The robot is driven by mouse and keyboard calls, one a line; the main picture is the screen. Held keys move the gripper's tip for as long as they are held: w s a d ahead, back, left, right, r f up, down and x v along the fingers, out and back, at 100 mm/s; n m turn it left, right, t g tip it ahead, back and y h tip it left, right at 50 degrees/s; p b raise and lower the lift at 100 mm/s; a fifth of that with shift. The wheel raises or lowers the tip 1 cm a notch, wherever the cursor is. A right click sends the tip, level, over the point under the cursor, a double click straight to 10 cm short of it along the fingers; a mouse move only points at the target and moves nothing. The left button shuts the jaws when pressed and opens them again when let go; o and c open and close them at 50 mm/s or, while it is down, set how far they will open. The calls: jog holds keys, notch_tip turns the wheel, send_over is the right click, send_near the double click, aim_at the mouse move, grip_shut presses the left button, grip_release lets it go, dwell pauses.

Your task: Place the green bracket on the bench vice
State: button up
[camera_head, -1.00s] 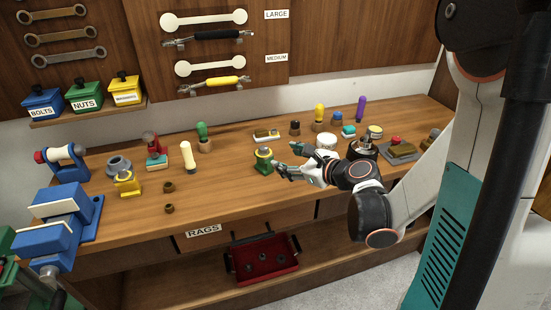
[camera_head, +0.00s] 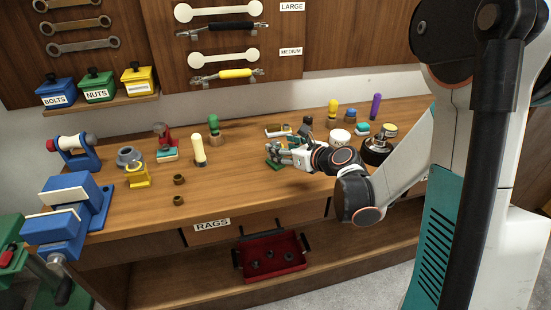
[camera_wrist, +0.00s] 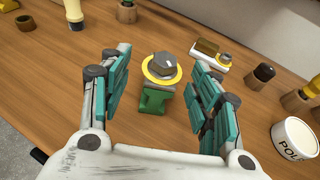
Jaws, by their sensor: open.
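The green bracket (camera_wrist: 155,98) stands on the wooden bench in the wrist view, with a yellow ring and a grey bolt head on its top. It sits between my two spread fingers, a little ahead of them, and none seems to touch it. My gripper (camera_wrist: 160,105) is open. In the head view my gripper (camera_head: 275,149) covers most of the bracket; a bit of green (camera_head: 274,164) shows beside the fingers. The blue bench vice (camera_head: 75,207) with pale jaw plates is at the bench's left front corner, far left of my gripper.
A white tub (camera_wrist: 294,138) is right of my gripper. A red tray (camera_head: 270,257) sits on the lower shelf. The bench's front middle is clear.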

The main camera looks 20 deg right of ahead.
aim_at(278, 144)
jog(key=b+x, duration=0.2)
jog(key=x, duration=0.3)
jog(key=shift+w+d+r, duration=0.15)
jog(key=shift+w, duration=0.1)
jog(key=shift+s, duration=0.1)
jog(key=shift+c, duration=0.6)
grip_shut()
